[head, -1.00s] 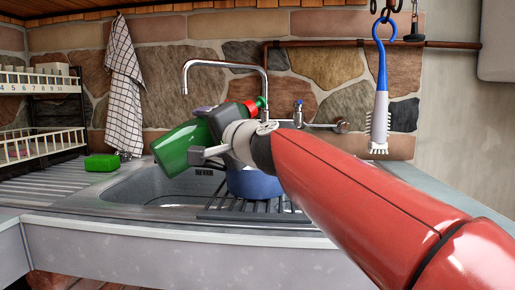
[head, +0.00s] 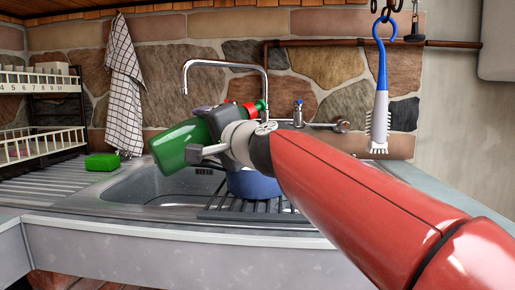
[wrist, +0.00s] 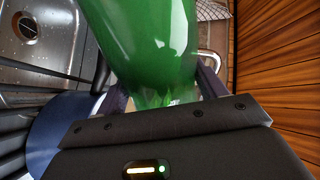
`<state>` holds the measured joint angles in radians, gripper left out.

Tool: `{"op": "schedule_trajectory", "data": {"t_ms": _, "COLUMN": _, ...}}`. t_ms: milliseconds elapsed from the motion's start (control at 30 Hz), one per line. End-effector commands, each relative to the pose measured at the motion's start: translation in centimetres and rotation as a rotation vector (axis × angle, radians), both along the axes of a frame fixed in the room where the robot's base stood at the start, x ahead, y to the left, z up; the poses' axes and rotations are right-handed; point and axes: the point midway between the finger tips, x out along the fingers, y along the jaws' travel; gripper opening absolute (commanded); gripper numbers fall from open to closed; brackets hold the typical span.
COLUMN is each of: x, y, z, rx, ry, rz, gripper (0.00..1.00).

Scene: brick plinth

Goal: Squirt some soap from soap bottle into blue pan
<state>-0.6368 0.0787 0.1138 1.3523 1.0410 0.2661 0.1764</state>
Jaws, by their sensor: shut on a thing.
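The soap bottle (head: 182,146) is green with a red collar and green pump nozzle (head: 260,105). It is tilted on its side above the sink, nozzle end up and to the right. My gripper (head: 205,150) is shut on it; the bottle body also fills the top middle of the wrist view (wrist: 145,45). I cannot see inside the pan or any soap.
A metal faucet (head: 226,66) arches behind the bottle. A black rack (head: 222,214) lies at the sink's right front. A green sponge (head: 102,162) lies on the left drainboard. A blue-handled brush (head: 381,110) hangs at right, a checked towel (head: 124,90) at left.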

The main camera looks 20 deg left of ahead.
Motion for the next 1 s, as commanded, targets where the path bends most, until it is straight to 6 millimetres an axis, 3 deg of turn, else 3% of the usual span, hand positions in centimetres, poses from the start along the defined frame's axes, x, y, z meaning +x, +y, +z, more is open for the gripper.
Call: {"op": "schedule_trajectory", "data": {"t_ms": 1000, "x": -0.31, "y": 0.13, "z": 0.23, "rx": 0.037, "ry": 0.049, "rz": -0.001, "gripper": 0.31}}
